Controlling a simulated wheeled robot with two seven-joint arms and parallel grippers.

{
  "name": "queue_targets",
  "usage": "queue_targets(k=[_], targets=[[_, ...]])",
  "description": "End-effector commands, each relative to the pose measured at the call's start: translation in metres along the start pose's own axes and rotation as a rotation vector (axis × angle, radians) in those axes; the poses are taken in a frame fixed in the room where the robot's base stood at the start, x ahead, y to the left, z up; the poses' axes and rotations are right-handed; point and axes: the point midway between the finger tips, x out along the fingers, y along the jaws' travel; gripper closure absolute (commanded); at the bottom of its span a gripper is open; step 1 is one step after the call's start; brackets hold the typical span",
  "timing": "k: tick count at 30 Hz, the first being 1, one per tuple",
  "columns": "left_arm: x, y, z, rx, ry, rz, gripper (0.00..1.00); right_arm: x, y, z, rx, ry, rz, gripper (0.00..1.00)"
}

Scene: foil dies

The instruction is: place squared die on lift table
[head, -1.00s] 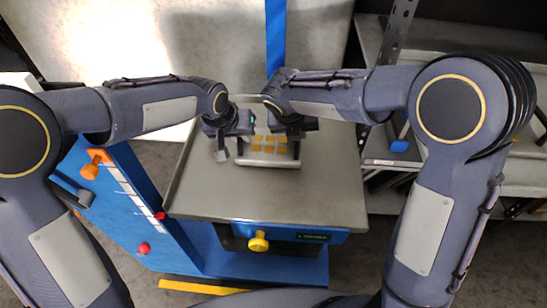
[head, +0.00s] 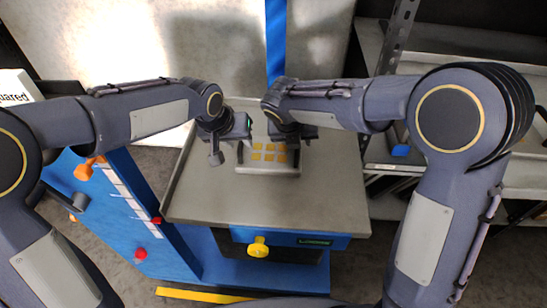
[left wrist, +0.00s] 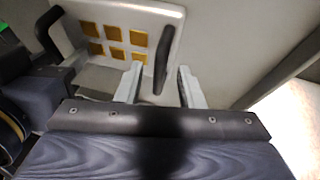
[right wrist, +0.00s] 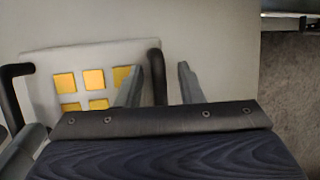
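The squared die (head: 284,169) is a light grey plate with several yellow squares and a black handle on each side. It lies on the grey top of the lift table (head: 220,200). My left gripper (left wrist: 158,82) is open, with the die's black left handle (left wrist: 165,50) between its parted fingers. My right gripper (right wrist: 158,82) is open too, with the right handle (right wrist: 157,62) between its fingers, nearer the left one. In the head view both hands hover at the die's sides and the right fingers are mostly hidden.
The table has a blue base with a yellow knob (head: 258,247), an orange knob (head: 88,168) and red knobs at its left. A metal shelf (head: 400,170) stands close on the right. A white box marked "quared" (head: 18,88) is at the left edge. The table's front is clear.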

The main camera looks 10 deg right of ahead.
Motion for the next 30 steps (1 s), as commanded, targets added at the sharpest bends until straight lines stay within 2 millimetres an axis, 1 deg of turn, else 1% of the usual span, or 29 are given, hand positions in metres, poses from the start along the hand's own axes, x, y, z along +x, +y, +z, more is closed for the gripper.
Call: queue_targets(k=[1, 6, 9, 13, 17, 20, 23, 30], targets=[[-0.013, 0.001, -0.001, 0.0, 0.006, 0.002, 0.66, 0.0, 0.0, 0.0, 0.0, 0.0, 0.0, 0.66], [-0.05, 0.001, -0.001, 0.001, 0.005, 0.002, 0.66, 0.0, 0.0, 0.0, 0.0, 0.0, 0.0, 0.66], [-0.068, 0.0, 0.0, 0.001, 0.004, 0.002, 0.66, 0.0, 0.0, 0.0, 0.0, 0.0, 0.0, 0.66], [-0.085, 0.0, 0.0, 0.001, 0.002, 0.0, 0.66, 0.0, 0.0, 0.0, 0.0, 0.0, 0.0, 0.66], [-0.093, 0.0, 0.0, 0.001, 0.0, 0.0, 0.66, -0.002, 0.0, 0.0, 0.0, -0.001, 0.001, 0.66], [-0.094, 0.0, 0.0, 0.001, -0.001, 0.0, 0.66, -0.011, 0.001, 0.001, 0.0, -0.003, 0.003, 0.66], [-0.094, 0.0, 0.0, 0.001, -0.001, 0.0, 0.66, -0.028, 0.001, 0.001, 0.0, -0.004, 0.004, 0.66], [-0.094, 0.0, 0.0, 0.001, -0.001, 0.0, 0.66, -0.08, 0.001, 0.001, 0.001, -0.004, 0.004, 0.66]])
